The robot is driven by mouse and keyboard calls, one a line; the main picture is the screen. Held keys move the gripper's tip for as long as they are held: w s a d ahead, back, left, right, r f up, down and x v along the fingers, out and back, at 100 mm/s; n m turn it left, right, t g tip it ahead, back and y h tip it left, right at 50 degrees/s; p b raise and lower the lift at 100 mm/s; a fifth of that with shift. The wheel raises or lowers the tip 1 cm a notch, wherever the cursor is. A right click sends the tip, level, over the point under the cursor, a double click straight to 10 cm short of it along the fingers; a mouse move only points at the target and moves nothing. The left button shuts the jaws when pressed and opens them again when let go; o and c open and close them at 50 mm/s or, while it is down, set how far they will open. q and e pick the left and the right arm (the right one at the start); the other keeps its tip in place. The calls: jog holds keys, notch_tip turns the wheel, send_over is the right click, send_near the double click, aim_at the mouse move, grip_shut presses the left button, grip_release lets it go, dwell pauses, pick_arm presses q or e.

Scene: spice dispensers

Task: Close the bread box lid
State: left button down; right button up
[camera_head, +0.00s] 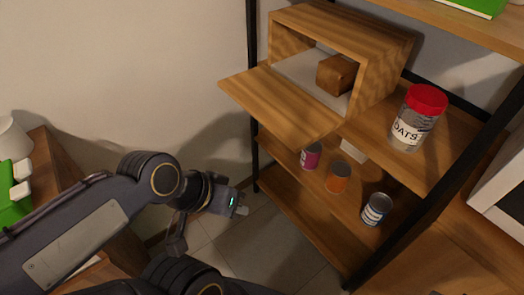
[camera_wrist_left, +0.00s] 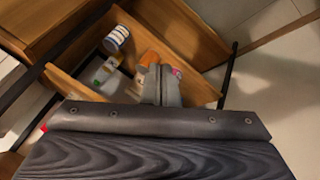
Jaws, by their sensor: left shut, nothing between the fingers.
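The wooden bread box (camera_head: 375,42) stands on a shelf in the head view. Its lid (camera_head: 282,105) is open, lowered outward to the front left and roughly flat. A brown loaf (camera_head: 336,74) lies inside. My left gripper (camera_head: 241,210) is shut and empty, below the lid and apart from it. In the left wrist view my gripper fingers (camera_wrist_left: 161,86) are together, with the lower shelf behind them. My right gripper does not show.
An oats jar with a red lid (camera_head: 418,117) stands right of the box. Several cans, including an orange one (camera_head: 339,176) and a blue-white one (camera_head: 375,209), stand on the lower shelf. A black shelf post (camera_head: 254,90) rises left of the box. Floor left of the shelf is clear.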

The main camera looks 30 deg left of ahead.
pick_arm(q)
jog(key=w+d+f+n+g+h+b, duration=0.1)
jog(key=d+f+n+g+h+b, duration=0.15)
jog(key=f+b, duration=0.5)
jog(key=d+f+n+g+h+b, duration=0.2)
jog(key=d+f+h+b, duration=0.2)
jog(key=f+b, duration=0.4)
jog(key=w+a+r+n+t+h, duration=0.2)
jog(key=w+a+n+t+h, duration=0.25)
jog(key=w+n+h, duration=0.45)
jog(key=w+a+f+n+t+y, duration=0.2)
jog(key=w+a+n+t+y, duration=0.3)
jog(key=a+n+t, duration=0.3)
jog(key=w+a+f+n+t+y, duration=0.2)
jog(key=w+a+n+t+y, duration=0.25)
jog(key=a+n+t, duration=0.4)
jog(key=w+d+r+b, duration=0.2)
jog(key=w+d+r, duration=0.1)
jog(key=w+r, duration=0.5)
jog(key=shift+r, duration=0.4)
jog(key=shift+w, duration=0.1)
